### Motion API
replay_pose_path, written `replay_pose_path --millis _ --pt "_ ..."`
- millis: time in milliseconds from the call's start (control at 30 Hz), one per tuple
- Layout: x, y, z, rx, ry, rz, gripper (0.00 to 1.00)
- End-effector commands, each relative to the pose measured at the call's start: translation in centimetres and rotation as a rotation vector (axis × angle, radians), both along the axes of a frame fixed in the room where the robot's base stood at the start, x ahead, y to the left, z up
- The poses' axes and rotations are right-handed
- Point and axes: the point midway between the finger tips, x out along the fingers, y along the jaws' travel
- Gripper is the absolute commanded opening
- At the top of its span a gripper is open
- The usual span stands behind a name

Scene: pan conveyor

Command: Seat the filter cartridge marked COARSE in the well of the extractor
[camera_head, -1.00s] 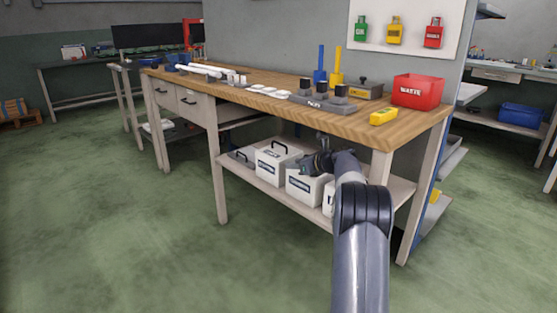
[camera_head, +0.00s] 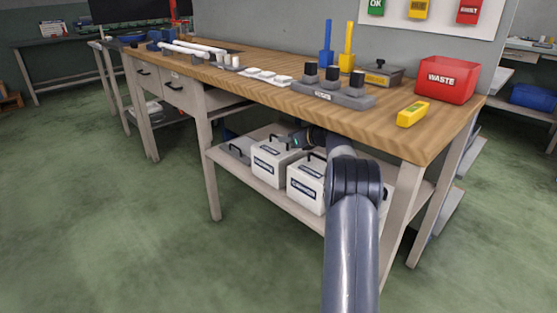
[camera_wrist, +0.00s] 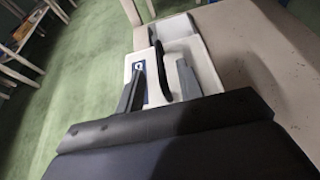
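No marking COARSE is legible, and I cannot tell which thing is the extractor or its well. A grey block (camera_head: 345,97) with several dark-topped cylinders (camera_head: 333,75) stands on the bench; its small label is unreadable. My gripper (camera_head: 306,138) is under the bench top, above the white labelled boxes on the lower shelf. In the wrist view my gripper (camera_wrist: 160,68) is open, its two fingers apart on either side of a box's black handle (camera_wrist: 164,72). The white box (camera_wrist: 208,76) lies below the fingers. Contact with the handle cannot be told.
Another white box (camera_head: 268,166) stands on the lower shelf (camera_head: 283,203) at left. The wooden bench top (camera_head: 400,146) overhangs my arm. On it are a red WASTE bin (camera_head: 447,80), a yellow device (camera_head: 412,113) and blue and yellow upright tools (camera_head: 346,47). The floor at left is clear.

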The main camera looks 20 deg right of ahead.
Motion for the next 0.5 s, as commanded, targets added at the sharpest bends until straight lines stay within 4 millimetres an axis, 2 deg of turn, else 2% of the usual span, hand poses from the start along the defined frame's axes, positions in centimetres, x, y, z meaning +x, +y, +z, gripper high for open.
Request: replay_pose_path --millis 500 --pt "4.6 1.7 -1.9 -0.001 0.001 0.001 0.35"
